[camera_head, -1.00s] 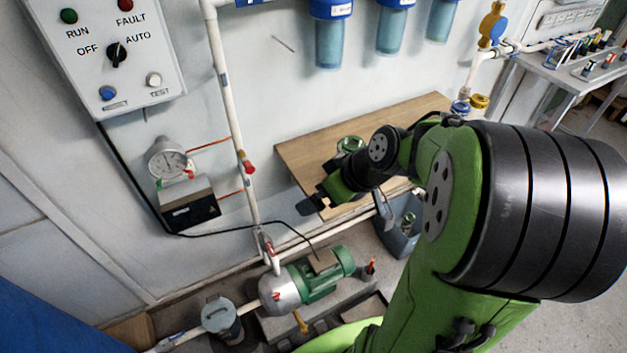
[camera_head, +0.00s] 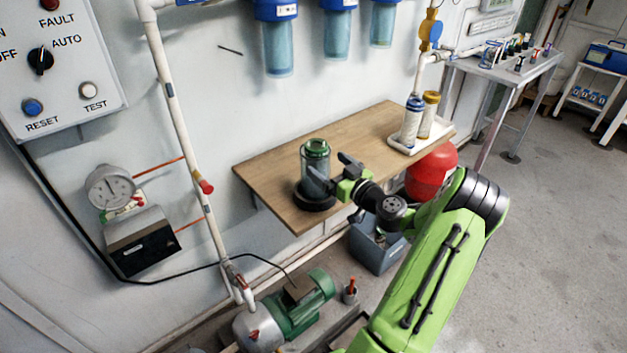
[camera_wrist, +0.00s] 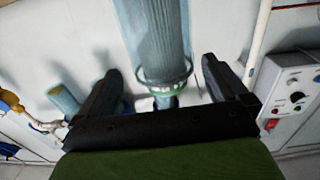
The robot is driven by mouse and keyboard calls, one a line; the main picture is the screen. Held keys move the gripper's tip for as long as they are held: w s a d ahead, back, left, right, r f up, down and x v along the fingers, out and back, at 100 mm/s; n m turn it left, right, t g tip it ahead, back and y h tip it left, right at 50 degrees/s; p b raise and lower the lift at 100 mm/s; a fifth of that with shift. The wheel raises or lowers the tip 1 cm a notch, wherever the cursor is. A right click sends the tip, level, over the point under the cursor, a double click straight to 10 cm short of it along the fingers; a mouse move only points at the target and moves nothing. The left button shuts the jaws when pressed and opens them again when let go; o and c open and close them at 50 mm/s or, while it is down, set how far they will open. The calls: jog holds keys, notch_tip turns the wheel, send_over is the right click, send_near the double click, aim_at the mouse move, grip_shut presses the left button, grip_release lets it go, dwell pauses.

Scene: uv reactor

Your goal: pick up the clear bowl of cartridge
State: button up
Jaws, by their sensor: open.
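The clear bowl (camera_head: 315,168) is a see-through cylinder with a green rim at its top. It stands upright on a black round base (camera_head: 314,199) on the wooden shelf (camera_head: 270,172). My gripper (camera_head: 342,173) is open and close to the bowl's right side, pointing at it. In the wrist view the bowl (camera_wrist: 155,38) shows at the top middle, in line with the gap between the two spread fingers of my gripper (camera_wrist: 160,68). I cannot tell whether the bowl is between the fingertips or just beyond them.
A white tray (camera_head: 437,132) with two cartridges (camera_head: 411,122) is at the shelf's right end. A red tank (camera_head: 432,172) and a grey bin (camera_head: 372,250) are below the shelf. Blue-capped filter housings (camera_head: 276,42) hang on the wall above. The shelf between bowl and tray is clear.

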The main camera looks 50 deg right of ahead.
jog(key=w, duration=0.6)
jog(key=shift+w+d, duration=0.15)
jog(key=shift+d, duration=0.2)
jog(key=shift+r, duration=0.1)
jog(key=c, duration=1.3)
